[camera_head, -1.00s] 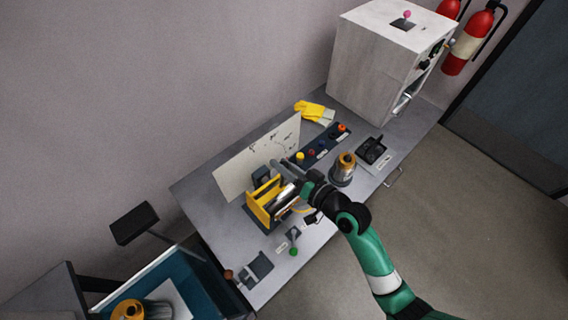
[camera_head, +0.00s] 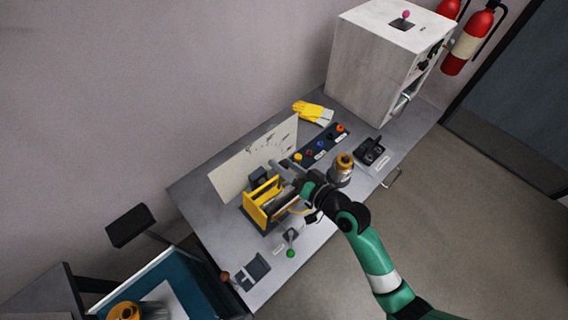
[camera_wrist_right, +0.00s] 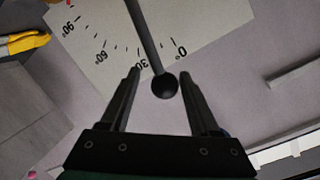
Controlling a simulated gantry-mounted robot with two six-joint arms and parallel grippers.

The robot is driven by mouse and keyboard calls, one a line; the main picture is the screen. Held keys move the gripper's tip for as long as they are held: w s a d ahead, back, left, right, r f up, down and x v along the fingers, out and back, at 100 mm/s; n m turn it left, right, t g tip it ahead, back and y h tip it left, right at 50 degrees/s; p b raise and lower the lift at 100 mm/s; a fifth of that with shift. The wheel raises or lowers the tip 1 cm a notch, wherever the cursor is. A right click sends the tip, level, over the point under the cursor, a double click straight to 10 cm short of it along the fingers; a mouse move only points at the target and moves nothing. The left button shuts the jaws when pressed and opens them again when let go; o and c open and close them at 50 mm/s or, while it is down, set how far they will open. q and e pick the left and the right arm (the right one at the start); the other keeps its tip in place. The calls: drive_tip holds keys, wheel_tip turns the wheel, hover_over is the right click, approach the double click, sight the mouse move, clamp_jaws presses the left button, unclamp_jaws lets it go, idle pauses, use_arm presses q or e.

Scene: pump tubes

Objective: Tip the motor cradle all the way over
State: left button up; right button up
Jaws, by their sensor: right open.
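The yellow motor cradle (camera_head: 262,204) stands on the workbench in the head view, with a dark motor partly hidden inside it by my right arm. My right gripper (camera_head: 284,172) is beside the cradle's right end, in front of the pale scale board (camera_head: 250,160). In the right wrist view the board (camera_wrist_right: 110,35) carries degree marks from 0 to 90. A dark rod with a black ball end (camera_wrist_right: 165,87) lies between the two spread fingers of the right gripper (camera_wrist_right: 159,74), with gaps on both sides. My left gripper is not in view.
Yellow gloves (camera_head: 312,111) lie at the back of the bench. A strip of coloured buttons (camera_head: 321,147) and an orange-topped pump (camera_head: 341,170) are right of the cradle. A small green-knobbed lever (camera_head: 290,252) stands in front. A large grey cabinet (camera_head: 375,65) closes the right end.

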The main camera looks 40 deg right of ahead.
drive_tip(key=shift+r, duration=0.1)
drive_tip(key=shift+s, duration=0.1)
drive_tip(key=shift+s+r, duration=0.1)
drive_tip(key=shift+s, duration=0.25)
drive_tip(key=v, duration=1)
drive_tip(key=shift+s, duration=0.35)
